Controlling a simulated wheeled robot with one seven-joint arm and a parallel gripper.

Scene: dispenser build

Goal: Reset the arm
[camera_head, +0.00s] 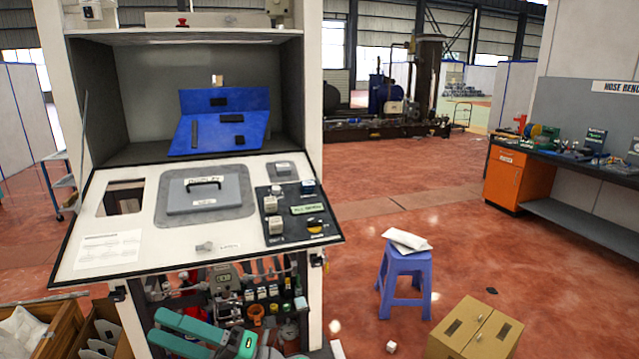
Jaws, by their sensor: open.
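Teal and grey parts that look like my own arm (205,328) show at the bottom of the view, in front of the lower part of the dispenser cabinet. They are cut off by the bottom edge. I cannot make out my gripper's fingertips among them. No held object shows. The dispenser's sloped white panel (140,221) stands above these parts, with a grey handled lid (208,193), a rectangular opening (121,199) and a dark control block (297,212).
A blue angled stand (222,122) sits in the cabinet recess. A blue stool (402,279) bearing a white packet (407,239) and a cardboard box (476,331) stand on the right. Wooden crates (67,322) are at lower left. Red floor lies open beyond the stool.

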